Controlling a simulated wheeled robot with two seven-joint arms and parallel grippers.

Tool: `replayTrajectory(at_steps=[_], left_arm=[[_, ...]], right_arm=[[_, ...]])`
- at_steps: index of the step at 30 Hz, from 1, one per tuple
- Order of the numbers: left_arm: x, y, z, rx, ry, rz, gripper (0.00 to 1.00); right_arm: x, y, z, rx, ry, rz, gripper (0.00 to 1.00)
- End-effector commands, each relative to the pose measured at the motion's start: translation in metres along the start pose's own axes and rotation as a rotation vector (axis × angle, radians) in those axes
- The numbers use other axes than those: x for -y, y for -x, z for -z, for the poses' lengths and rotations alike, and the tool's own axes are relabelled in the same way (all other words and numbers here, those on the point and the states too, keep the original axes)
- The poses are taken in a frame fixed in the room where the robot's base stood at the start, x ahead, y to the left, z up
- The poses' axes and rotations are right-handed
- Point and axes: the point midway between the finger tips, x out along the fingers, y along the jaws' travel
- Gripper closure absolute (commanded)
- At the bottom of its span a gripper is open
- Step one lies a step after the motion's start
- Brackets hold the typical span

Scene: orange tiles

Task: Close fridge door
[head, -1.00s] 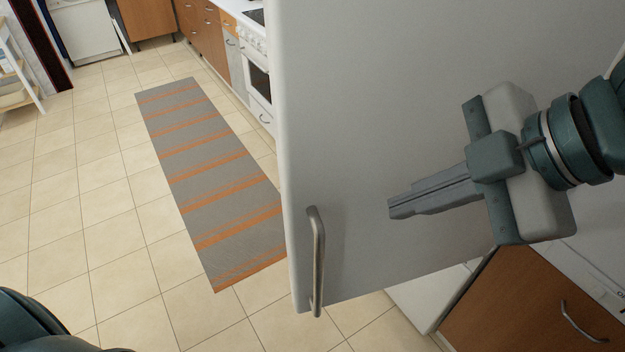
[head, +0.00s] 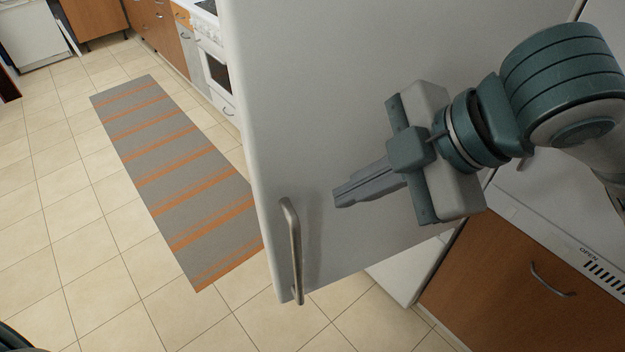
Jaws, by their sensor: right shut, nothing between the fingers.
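The fridge door (head: 300,110) is a large white panel that fills the upper middle of the head view. It stands out from the wooden-front units on the right. Its metal bar handle (head: 294,250) is upright near the lower left corner of the door. My right gripper (head: 340,197) is shut and empty. It is in front of the door panel, to the right of the handle and apart from it. I cannot tell whether its tips touch the door. My left gripper is out of view.
A striped grey and orange rug (head: 175,175) lies on the tiled floor (head: 60,220) left of the door. A white oven (head: 215,70) and wooden cabinets (head: 155,25) stand behind it. A wooden drawer front (head: 500,280) with a handle is at lower right. The left floor is clear.

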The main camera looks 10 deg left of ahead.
Motion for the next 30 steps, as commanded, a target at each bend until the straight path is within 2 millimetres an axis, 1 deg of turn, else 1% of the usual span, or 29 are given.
replayTrajectory(at_steps=[1, 12, 15, 21, 30], left_arm=[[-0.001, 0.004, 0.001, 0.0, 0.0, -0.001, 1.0], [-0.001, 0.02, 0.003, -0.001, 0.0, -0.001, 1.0], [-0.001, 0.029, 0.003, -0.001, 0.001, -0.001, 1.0], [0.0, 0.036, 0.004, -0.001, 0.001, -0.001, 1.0], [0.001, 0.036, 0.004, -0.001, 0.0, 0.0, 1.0]], right_arm=[[0.001, -0.007, 0.001, -0.002, -0.002, 0.006, 1.0], [-0.001, -0.067, 0.002, -0.001, -0.003, 0.004, 1.0], [-0.017, -0.071, 0.002, 0.001, -0.005, 0.002, 1.0], [-0.032, -0.081, 0.001, 0.0, -0.003, 0.002, 1.0], [-0.035, -0.084, 0.0, 0.001, -0.002, 0.0, 1.0]])
